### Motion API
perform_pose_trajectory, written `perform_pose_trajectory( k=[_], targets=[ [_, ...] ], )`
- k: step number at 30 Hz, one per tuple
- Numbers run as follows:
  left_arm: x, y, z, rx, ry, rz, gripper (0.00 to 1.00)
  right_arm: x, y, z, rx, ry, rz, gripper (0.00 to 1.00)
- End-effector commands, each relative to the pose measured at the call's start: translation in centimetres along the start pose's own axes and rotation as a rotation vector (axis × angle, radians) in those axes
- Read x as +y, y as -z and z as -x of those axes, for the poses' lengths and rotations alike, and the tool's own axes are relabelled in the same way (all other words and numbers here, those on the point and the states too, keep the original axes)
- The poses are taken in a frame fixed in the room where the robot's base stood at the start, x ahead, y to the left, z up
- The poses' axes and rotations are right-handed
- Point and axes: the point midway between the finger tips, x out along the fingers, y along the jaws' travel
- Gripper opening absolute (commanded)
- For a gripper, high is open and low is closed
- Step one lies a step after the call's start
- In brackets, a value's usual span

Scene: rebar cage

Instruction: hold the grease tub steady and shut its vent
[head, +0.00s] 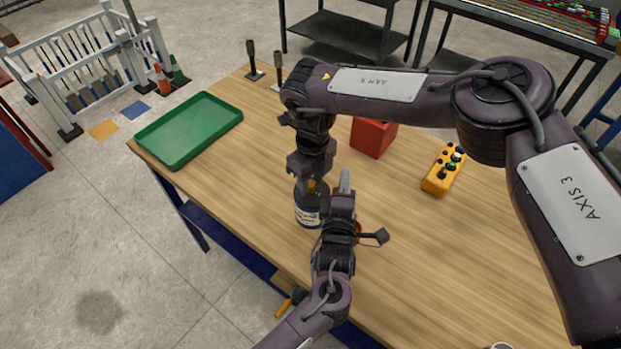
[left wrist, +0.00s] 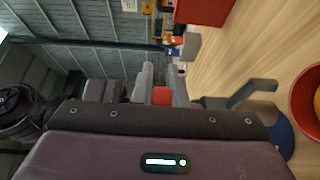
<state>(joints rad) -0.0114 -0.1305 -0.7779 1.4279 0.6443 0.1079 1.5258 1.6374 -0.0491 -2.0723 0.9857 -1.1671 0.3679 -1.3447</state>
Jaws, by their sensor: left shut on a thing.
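The grease tub (head: 308,208), dark with a white label, stands upright on the table in the head view. A small orange part (head: 318,187) shows at its top; whether the vent is open I cannot tell. My left gripper (head: 345,182) is beside the tub's right side and hides part of it. In the left wrist view my left gripper (left wrist: 163,84) has a small red thing (left wrist: 162,96) between its fingers; whether that belongs to the tub is unclear. My right gripper (head: 311,184) points down at the tub's top; its finger gap is unclear.
A green tray (head: 190,128) lies to the left, a red box (head: 372,138) behind the grippers, and a yellow control box (head: 443,170) to the right. A red bowl (left wrist: 303,105) is close by in the left wrist view. The table's right front is mostly clear.

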Motion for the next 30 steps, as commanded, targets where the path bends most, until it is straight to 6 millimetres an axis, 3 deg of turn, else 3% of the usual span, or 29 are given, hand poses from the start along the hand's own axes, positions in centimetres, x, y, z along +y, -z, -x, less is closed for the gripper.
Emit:
perform_pose_trajectory(
  k=[10,14,24,30],
  targets=[
    [-0.1,0.0,0.0,-0.001,0.001,-0.001,0.0,0.1,-0.1,0.1,-0.002,-0.001,0.0,0.48],
    [-0.1,-0.1,0.0,-0.002,0.001,0.0,0.0,0.0,-0.1,1.1,-0.004,0.0,0.001,0.48],
    [-0.1,-0.1,0.1,-0.003,0.001,0.0,0.0,-0.1,-0.1,8.0,-0.005,0.001,0.001,0.48],
    [-0.1,-0.1,0.1,-0.003,0.001,0.0,0.0,-0.1,-0.1,11.0,-0.003,0.001,0.0,0.48]
  ],
)
